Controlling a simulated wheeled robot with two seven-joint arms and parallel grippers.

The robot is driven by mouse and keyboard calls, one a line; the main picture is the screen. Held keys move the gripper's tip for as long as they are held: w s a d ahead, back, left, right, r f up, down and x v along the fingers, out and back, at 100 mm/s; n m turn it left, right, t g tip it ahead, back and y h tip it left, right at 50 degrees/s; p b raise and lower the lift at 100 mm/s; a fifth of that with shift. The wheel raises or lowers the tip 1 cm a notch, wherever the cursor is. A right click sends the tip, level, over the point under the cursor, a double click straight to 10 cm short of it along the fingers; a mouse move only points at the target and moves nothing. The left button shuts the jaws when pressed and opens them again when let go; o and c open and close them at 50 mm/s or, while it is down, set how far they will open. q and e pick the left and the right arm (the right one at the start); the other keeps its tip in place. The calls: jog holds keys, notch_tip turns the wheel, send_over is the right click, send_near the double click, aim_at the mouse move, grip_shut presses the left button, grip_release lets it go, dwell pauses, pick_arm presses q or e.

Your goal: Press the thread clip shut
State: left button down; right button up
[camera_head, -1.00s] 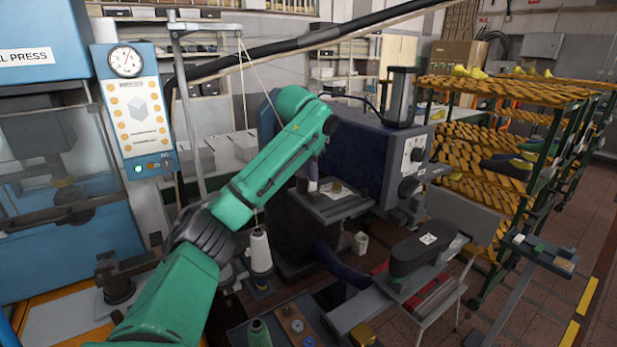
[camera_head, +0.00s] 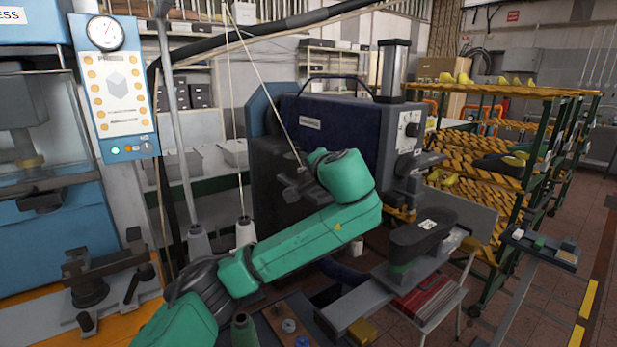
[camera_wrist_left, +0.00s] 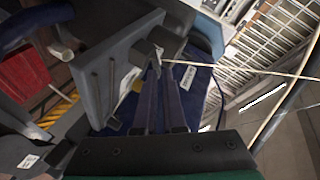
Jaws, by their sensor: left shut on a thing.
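The thread clip (camera_wrist_left: 147,53) appears in the left wrist view as small dark grey blocks on a grey plate of the machine. My left gripper (camera_wrist_left: 159,66) has its two long dark fingers close together at the clip, shut on it. A pale thread (camera_wrist_left: 230,68) runs from the fingertips to the right. In the head view the thread (camera_head: 262,88) slopes down from the overhead guide to the machine front, beside my green left wrist. The clip's jaws are too small and partly hidden to see in detail. My right gripper is not in view.
The dark blue machine (camera_head: 335,125) stands behind my left arm. A white thread cone (camera_head: 245,231) stands left of it on a stand. A blue press (camera_head: 40,240) is at the left.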

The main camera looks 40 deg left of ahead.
aim_at(315, 191)
pick_arm(q)
jog(key=f+t+y+b, duration=0.1)
jog(key=b, duration=0.2)
jog(key=f+m+t+y+b, duration=0.1)
jog(key=f+y+b, duration=0.1)
jog(key=b, duration=0.2)
jog(key=shift+d+m+t, duration=0.3)
jog(key=shift+d, duration=0.05)
jog(key=shift+y+b, duration=0.3)
jog(key=shift+b, duration=0.2)
jog(key=shift+r, duration=0.1)
jog(key=c, duration=1.3)
grip_release()
jog(key=shift+w, duration=0.25)
jog(key=shift+s, duration=0.1)
